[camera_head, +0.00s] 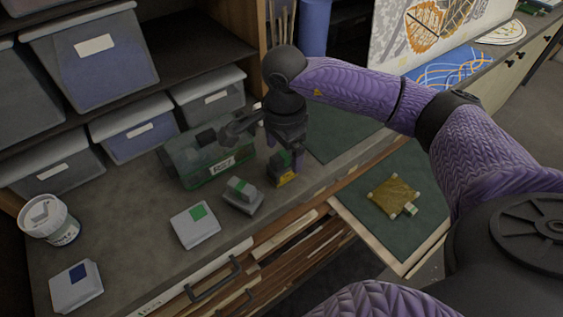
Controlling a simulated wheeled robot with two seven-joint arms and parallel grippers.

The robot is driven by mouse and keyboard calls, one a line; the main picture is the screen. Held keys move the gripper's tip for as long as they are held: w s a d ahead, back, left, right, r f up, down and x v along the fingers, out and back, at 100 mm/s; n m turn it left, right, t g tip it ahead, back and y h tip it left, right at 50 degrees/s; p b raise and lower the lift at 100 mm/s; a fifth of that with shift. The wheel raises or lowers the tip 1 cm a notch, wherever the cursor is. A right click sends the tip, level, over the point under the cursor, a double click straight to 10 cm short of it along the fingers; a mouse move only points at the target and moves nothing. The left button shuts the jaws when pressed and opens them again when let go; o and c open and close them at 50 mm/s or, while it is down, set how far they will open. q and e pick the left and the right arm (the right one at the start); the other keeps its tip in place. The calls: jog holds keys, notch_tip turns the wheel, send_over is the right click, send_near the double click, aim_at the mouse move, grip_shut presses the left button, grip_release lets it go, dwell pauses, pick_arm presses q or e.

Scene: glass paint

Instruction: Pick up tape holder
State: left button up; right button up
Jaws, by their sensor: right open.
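My right gripper (284,160) reaches in from the right and points down at the counter near its front edge. It is open. A small dark item with green and yellow parts (286,178) sits directly under and between its fingers. This looks like the tape holder, but the fingers partly cover it, and I cannot tell if they touch it. A grey block-like item with a green top (241,194) stands just left of it on the counter. My left gripper is not in view.
A green clear-sided box (212,168) stands behind. White boxes with a green patch (195,226) and a blue patch (76,287), and a white tub (49,220), stand on the counter (130,215). Lidded bins fill the shelves.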

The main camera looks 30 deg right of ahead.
aim_at(283, 153)
notch_tip(283, 153, down, 4)
jog(key=shift+w, duration=0.1)
grip_shut()
dwell(0.4)
